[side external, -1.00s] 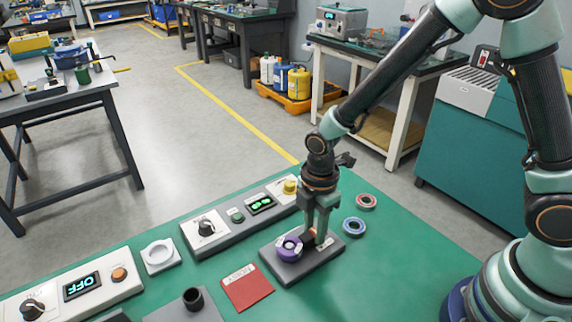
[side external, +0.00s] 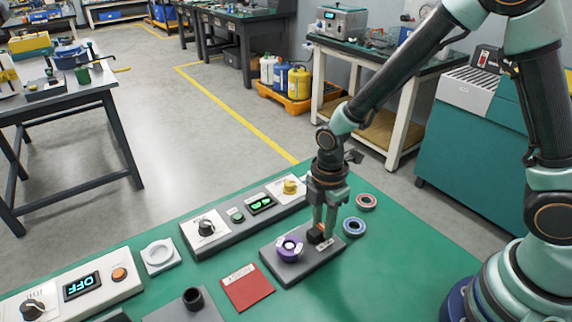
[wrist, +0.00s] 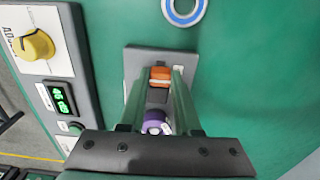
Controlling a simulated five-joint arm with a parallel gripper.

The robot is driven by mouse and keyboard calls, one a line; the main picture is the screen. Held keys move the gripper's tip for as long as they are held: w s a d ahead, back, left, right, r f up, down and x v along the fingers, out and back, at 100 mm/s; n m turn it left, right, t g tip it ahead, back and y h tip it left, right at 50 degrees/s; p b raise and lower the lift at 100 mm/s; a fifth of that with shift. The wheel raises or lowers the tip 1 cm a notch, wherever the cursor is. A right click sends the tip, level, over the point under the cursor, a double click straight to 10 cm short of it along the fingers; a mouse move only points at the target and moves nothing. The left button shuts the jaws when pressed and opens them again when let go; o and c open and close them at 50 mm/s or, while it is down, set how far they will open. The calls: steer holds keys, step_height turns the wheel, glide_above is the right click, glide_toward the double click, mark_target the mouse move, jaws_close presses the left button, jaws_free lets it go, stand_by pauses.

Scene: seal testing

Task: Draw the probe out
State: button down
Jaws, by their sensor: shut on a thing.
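My gripper (side external: 322,236) is low over the grey base plate (side external: 283,273), with its fingers pointing down. It is shut on the probe (side external: 315,238), a small dark piece with an orange part that shows between the fingers in the wrist view (wrist: 160,74). The purple round fitting (side external: 290,248) sits on the plate to the left of the probe. In the wrist view the purple fitting (wrist: 154,118) lies below the orange part, with a dark section between them. I cannot tell whether the probe's tip still touches the fitting. The fingers hide part of the probe.
A control box (side external: 237,229) with a knob, green display and yellow knob stands behind the plate. A blue ring (side external: 354,227) and a red ring (side external: 366,202) lie to the right. A red card (side external: 247,289) lies left of the plate.

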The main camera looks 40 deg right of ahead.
steer(key=shift+d, duration=0.25)
steer(key=c, duration=0.6)
jaws_free()
step_height(320, 180, up, 12)
steer(key=shift+r, duration=0.1)
steer(key=s+d+r+m+t, duration=0.5)
steer(key=d+r+m, duration=0.4)
steer(key=m, duration=0.9)
steer(key=shift+s+d+r+t, duration=0.25)
steer(key=shift+d+r+t, duration=0.1)
steer(key=shift+r, duration=0.2)
